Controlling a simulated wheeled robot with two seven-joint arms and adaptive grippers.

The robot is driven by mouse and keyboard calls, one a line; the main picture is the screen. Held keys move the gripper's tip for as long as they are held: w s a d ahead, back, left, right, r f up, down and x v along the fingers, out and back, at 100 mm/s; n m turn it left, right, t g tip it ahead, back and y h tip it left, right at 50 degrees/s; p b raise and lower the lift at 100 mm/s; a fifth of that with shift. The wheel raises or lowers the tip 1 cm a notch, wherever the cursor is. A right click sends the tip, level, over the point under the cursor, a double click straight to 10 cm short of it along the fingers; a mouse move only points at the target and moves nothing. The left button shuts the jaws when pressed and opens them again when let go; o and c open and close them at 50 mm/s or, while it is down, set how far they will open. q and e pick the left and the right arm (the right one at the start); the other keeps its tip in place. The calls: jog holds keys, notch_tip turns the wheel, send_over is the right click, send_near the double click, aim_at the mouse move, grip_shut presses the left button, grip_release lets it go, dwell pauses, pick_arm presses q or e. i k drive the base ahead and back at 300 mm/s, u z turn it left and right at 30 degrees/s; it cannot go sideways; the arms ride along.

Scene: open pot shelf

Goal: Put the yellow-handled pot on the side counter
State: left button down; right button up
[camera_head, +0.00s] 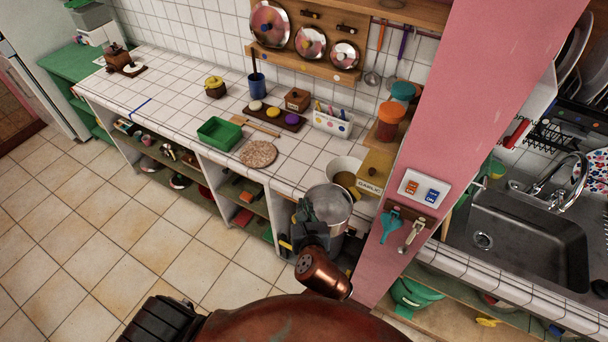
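The silver pot (332,204) is in front of the tiled counter's right end, close to the pink pillar. It looks roughly upright, with its open top facing up. Small yellow parts (285,243) show beside the gripper and look like its handle. The pot's lower part is partly hidden by my arm. The white tiled counter (180,105) runs along the wall to the upper left.
A pale bowl (340,165), a yellow box (375,174), a round cork mat (258,154) and a green tray (219,133) are on the counter. The pink pillar (455,120) stands right of the pot. Open shelves (245,195) lie below. The counter's left middle is mostly clear.

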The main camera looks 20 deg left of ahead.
aim_at(301, 168)
jog(key=z, duration=0.1)
jog(key=k, duration=1.05)
jog(key=u, duration=1.15)
jog(key=i, duration=1.2)
jog(key=z, duration=0.8)
jog(key=i, duration=0.25)
jog(key=z, duration=0.35)
